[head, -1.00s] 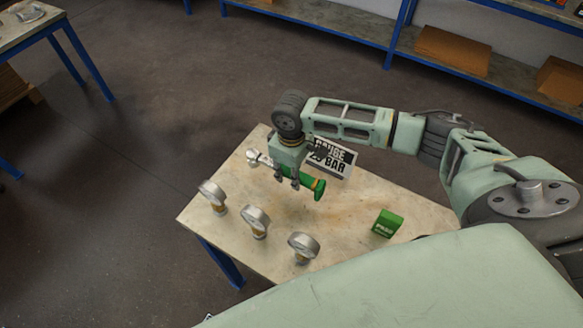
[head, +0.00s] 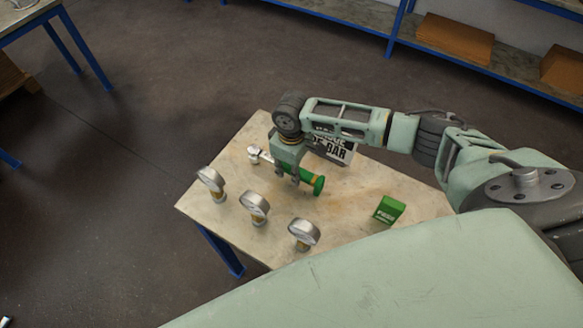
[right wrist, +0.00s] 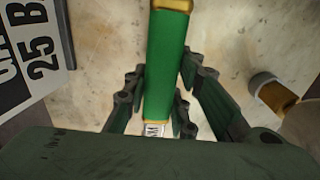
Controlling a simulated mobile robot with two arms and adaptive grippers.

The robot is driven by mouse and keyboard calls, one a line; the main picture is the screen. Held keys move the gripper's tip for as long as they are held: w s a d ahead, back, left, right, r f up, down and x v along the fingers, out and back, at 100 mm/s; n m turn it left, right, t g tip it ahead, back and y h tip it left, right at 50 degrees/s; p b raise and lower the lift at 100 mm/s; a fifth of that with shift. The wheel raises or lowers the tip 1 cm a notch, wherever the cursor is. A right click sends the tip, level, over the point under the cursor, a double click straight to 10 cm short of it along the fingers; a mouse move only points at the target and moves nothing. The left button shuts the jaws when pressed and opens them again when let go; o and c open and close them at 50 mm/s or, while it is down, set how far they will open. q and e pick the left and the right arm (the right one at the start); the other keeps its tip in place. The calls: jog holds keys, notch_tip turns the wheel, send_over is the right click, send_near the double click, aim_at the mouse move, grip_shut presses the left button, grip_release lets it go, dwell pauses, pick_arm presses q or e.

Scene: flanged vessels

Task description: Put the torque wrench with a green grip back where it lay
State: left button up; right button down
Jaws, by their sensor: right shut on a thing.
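The torque wrench (head: 315,183) with a green grip is at the middle of the table, its silver head pointing to the upper left. My right gripper (head: 296,180) is shut on it, coming down from above. In the right wrist view the green grip (right wrist: 167,65) runs between the fingers (right wrist: 160,105), with an orange band at its far end. The wrench is at or very close to the tabletop; I cannot tell whether it touches. My left gripper is not in view.
Bare tabletop lies between wrench and green block.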

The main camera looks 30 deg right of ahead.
jog(key=shift+f, duration=0.4)
jog(key=c, duration=1.4)
grip_release()
notch_tip(320, 180, up, 12)
